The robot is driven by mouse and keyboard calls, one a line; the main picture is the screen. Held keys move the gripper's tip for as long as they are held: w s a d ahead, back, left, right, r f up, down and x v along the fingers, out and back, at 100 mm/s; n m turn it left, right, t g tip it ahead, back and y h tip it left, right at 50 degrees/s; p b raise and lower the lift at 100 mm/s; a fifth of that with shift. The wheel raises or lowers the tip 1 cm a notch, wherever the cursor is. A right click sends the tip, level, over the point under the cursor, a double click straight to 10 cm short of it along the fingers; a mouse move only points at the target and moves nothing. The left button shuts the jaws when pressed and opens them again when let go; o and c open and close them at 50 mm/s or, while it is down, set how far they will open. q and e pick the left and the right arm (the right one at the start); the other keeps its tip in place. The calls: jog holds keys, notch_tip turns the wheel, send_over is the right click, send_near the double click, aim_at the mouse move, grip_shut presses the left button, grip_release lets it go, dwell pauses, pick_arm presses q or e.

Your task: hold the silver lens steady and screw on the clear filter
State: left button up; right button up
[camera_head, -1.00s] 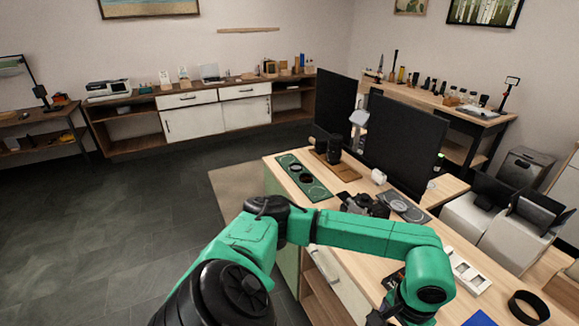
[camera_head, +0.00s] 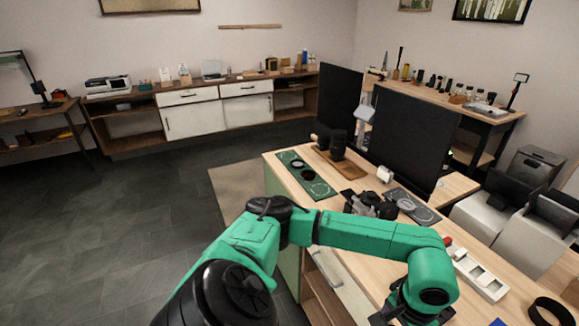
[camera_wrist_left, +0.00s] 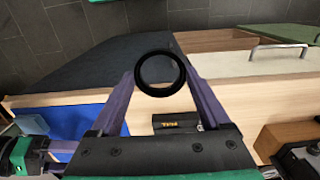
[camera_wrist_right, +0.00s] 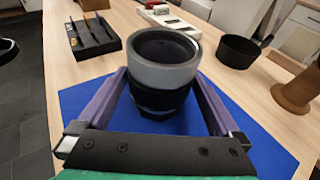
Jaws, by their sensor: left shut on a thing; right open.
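The clear filter (camera_wrist_left: 160,93), a thin black ring with a see-through middle, is in the left wrist view. My left gripper (camera_wrist_left: 160,76) is shut on its two sides. The silver lens (camera_wrist_right: 160,76) stands upright on a blue mat (camera_wrist_right: 262,150) in the right wrist view, with a grey upper barrel, open dark top and black lower part. My right gripper (camera_wrist_right: 159,86) is open, with one finger on each side of the lens; whether they touch it I cannot tell. The filter and lens are apart. The head view shows neither; both gripper tips are hidden there.
A black tray with slots (camera_wrist_right: 94,38), a black ring-shaped cup (camera_wrist_right: 238,51) and a brown wooden stand (camera_wrist_right: 298,90) surround the mat. A wooden drawer unit (camera_wrist_left: 270,62) shows below.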

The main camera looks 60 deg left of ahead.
pick_arm(q)
jog(key=shift+d+r, duration=0.1)
jog(key=shift+d, duration=0.05)
pick_arm(e)
jog(key=shift+d, duration=0.1)
jog(key=c, duration=0.7)
pick_arm(q)
jog(key=w+d, duration=0.1)
jog(key=w, duration=0.2)
jog(key=w+d+r+n, duration=0.1)
jog(key=w, duration=0.1)
jog(key=w+d+r+n, duration=0.1)
jog(key=w, duration=0.2)
jog(key=shift+w+r, duration=0.15)
jog(key=shift+w, duration=0.15)
pick_arm(e)
jog(key=shift+s, duration=0.1)
pick_arm(q)
jog(key=w+d+r+n, duration=0.4)
jog(key=w+d+r, duration=0.6)
jog(key=d, duration=0.3)
jog(key=shift+d+r+n, duration=0.3)
jog(key=shift+r+n, duration=0.1)
jog(key=shift+r, duration=0.3)
